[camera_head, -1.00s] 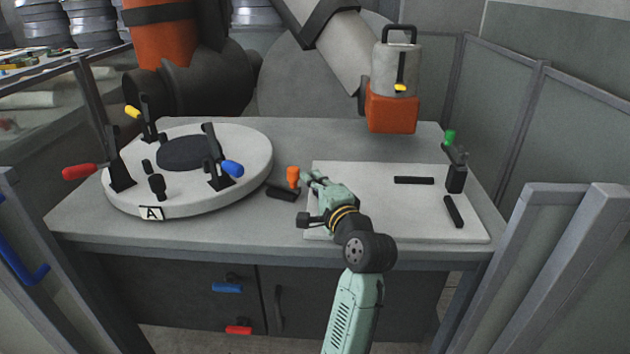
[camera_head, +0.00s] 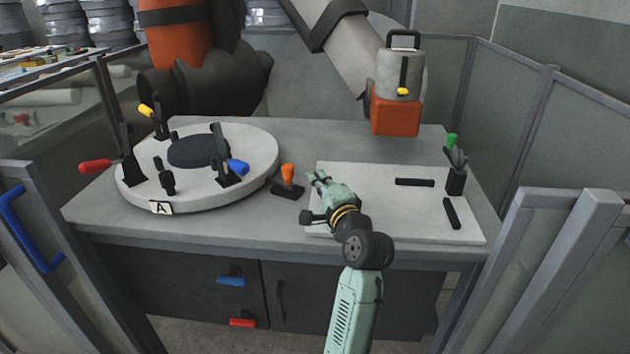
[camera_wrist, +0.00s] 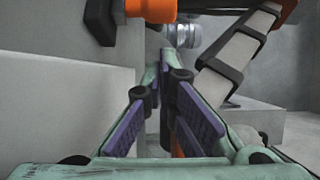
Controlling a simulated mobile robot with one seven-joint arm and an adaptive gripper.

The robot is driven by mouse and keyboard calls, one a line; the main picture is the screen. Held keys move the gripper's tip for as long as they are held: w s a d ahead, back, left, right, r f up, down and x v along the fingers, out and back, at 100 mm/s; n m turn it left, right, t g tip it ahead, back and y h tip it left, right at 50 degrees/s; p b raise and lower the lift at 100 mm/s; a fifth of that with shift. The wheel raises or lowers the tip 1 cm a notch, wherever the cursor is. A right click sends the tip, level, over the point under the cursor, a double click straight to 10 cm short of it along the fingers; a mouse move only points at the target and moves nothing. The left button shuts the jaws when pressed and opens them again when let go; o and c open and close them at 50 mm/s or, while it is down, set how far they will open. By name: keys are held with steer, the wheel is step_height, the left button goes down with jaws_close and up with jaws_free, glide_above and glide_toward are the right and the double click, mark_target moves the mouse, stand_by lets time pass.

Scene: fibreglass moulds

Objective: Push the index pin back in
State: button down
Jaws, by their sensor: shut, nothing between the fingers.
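The index pin's orange knob (camera_head: 287,174) stands over a black base (camera_head: 287,192) on the bench, beside the right edge of the round white mould (camera_head: 150,200). The knob sits near the middle of the base. My gripper (camera_head: 317,176) is shut and empty, to the right of the knob, with a small gap between them. Its purple-padded fingers (camera_wrist: 168,115) fill the middle of the wrist view. An orange part next to a black one shows at the top of the wrist view; I cannot tell whether it is the knob. The pin's tip is hidden.
The mould carries toggle clamps with red (camera_head: 96,167), blue (camera_head: 238,167) and yellow (camera_head: 146,110) handles. A white board (camera_head: 420,210) with black bars and a green-topped fixture (camera_head: 455,175) lies right. An orange-and-grey tool head (camera_head: 396,108) hangs behind. Panels flank the bench.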

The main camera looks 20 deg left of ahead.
steer(key=b+v, duration=0.1)
steer(key=v, duration=0.4)
steer(key=b+v, duration=0.1)
steer(key=v, duration=0.4)
steer(key=shift+d, duration=0.45)
